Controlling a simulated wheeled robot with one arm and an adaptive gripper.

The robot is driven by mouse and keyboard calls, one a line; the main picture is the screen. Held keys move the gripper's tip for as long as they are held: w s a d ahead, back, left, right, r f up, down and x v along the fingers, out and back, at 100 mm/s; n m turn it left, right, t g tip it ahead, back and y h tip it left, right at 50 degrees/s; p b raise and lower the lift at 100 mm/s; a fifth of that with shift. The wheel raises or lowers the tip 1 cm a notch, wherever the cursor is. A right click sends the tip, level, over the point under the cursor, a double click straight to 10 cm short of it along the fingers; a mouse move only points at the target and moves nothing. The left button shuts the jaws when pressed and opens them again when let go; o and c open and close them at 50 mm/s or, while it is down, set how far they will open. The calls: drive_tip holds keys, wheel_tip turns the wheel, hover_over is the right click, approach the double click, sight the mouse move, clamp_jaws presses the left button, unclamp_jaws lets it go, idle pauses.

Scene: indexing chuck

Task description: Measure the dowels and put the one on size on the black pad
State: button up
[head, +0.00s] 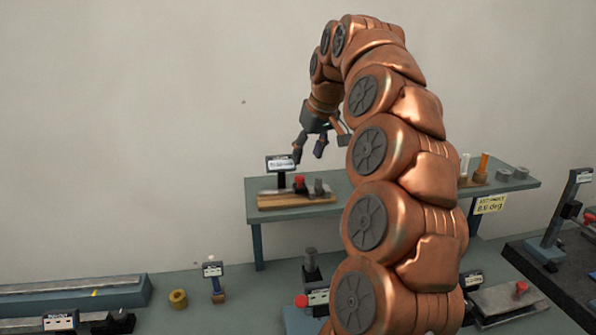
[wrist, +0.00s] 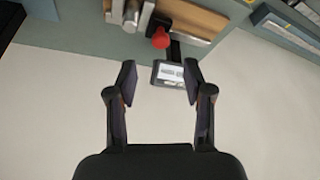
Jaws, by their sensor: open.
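My gripper (head: 309,150) is open and empty, above a measuring stand on the raised shelf (head: 400,198) in the head view. The stand has a wooden base (head: 290,203), a small display (head: 280,163), a red knob (head: 299,183) and a grey metal cylinder (head: 319,187). In the wrist view the two fingers (wrist: 160,74) are spread apart, with the display (wrist: 170,73) behind and between the tips. The red knob (wrist: 160,39) and the wooden base (wrist: 192,18) show beyond them. The display reading is too small to read. I cannot identify the dowels or the black pad for certain.
On the shelf's right stand a white cylinder (head: 464,165), an orange cylinder (head: 484,164) and short grey cylinders (head: 503,175). On the lower bench are a brass ring (head: 178,299), a small display stand (head: 215,283) and a dark instrument (head: 550,255) at right. My arm hides the middle.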

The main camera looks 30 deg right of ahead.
sight(300, 177)
drive_tip(key=x, duration=0.7)
drive_tip(key=shift+f, duration=0.15)
drive_tip(key=shift+c, duration=0.2)
clamp_jaws()
